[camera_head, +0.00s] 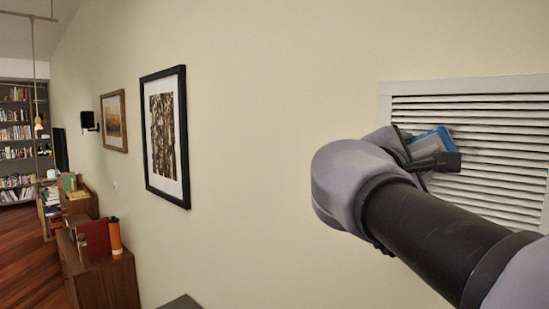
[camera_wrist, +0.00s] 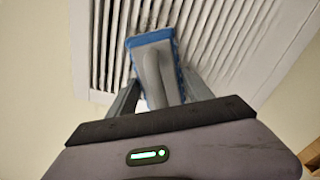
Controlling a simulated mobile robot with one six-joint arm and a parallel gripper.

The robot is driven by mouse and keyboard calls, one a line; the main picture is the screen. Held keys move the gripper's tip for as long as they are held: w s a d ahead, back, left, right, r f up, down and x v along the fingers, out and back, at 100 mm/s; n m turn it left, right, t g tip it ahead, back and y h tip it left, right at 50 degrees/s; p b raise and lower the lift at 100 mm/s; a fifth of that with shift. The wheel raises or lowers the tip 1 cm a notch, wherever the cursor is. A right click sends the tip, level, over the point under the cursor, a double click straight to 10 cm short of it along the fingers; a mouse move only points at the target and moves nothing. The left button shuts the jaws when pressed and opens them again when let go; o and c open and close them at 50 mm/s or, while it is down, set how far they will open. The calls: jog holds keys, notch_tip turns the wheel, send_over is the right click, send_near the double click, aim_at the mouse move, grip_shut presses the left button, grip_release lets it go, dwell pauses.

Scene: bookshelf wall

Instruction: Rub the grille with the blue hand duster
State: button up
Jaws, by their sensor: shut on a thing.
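The white slatted grille (camera_head: 490,145) is set in the wall at the right of the head view. It also fills the top of the wrist view (camera_wrist: 215,35), with dark marks on some slats. The blue hand duster (camera_head: 432,138) has a grey handle and a blue pad; in the wrist view (camera_wrist: 150,40) its blue edge lies over the slats. My gripper (camera_head: 432,162) is shut on the duster's handle, in front of the grille's left part. The pad appears at or very close to the slats; I cannot tell whether it touches. My arm hides the grille's lower left.
A black-framed picture (camera_head: 165,135) and a smaller framed picture (camera_head: 114,121) hang on the wall to the left. A wooden cabinet (camera_head: 105,280) below holds an orange bottle (camera_head: 115,236). Bookshelves (camera_head: 15,135) stand far left. The wall between picture and grille is bare.

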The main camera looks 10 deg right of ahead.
aim_at(462, 143)
jog(key=shift+s+d+b, duration=0.25)
jog(key=shift+s+d, duration=0.9)
jog(key=shift+s, duration=0.3)
jog(key=shift+s+d+b, duration=0.3)
jog(key=shift+s+d, duration=0.85)
jog(key=shift+s, duration=0.35)
jog(key=shift+s+d+b, duration=0.25)
jog(key=shift+s+d, duration=0.9)
jog(key=shift+s, duration=0.3)
notch_tip(462, 143, up, 3)
jog(key=p, duration=0.2)
jog(key=shift+w+a+r+p, duration=0.1)
jog(key=shift+w+r+p, duration=0.05)
jog(key=shift+p, duration=0.15)
jog(key=shift+w+a, duration=0.2)
jog(key=shift+w, duration=0.05)
jog(key=shift+w+a+b, duration=0.45)
jog(key=shift+w+a, duration=0.45)
jog(key=shift+w, duration=0.25)
jog(key=w+a, duration=0.2)
jog(key=w, duration=0.1)
jog(key=w+a+p, duration=0.1)
jog(key=w+a, duration=0.4)
jog(key=w, duration=0.1)
jog(key=shift+a, duration=0.15)
jog(key=shift+s+a, duration=0.2)
jog(key=shift+a, duration=0.05)
jog(key=shift+v, duration=2.7)
